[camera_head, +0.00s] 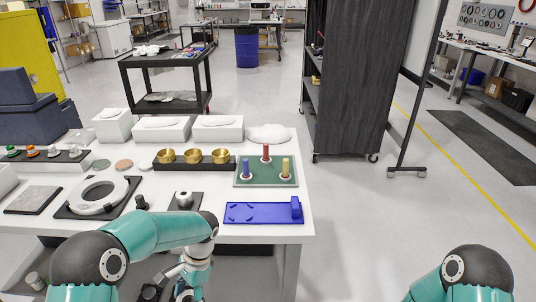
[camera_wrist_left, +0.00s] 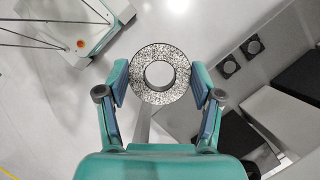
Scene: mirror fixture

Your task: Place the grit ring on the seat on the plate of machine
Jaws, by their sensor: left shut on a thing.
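In the left wrist view my left gripper (camera_wrist_left: 160,82) is shut on the grit ring (camera_wrist_left: 149,93), a flat ring with black and white speckles and an open centre. Its fingers touch the ring on both sides. In the head view my left arm bends down at the table's front edge, and its gripper shows only partly at the bottom; the ring cannot be made out there. I cannot tell which thing is the machine's plate or seat. A white ring (camera_head: 75,205) lies on a dark square base at the table's left. My right gripper is out of view.
The white table (camera_head: 262,238) holds a blue plate with an upright block (camera_head: 264,212), a green board with coloured pegs (camera_head: 250,181), brass cups (camera_head: 194,157) and white boxes (camera_head: 165,131). A dark cabinet (camera_head: 355,80) stands behind.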

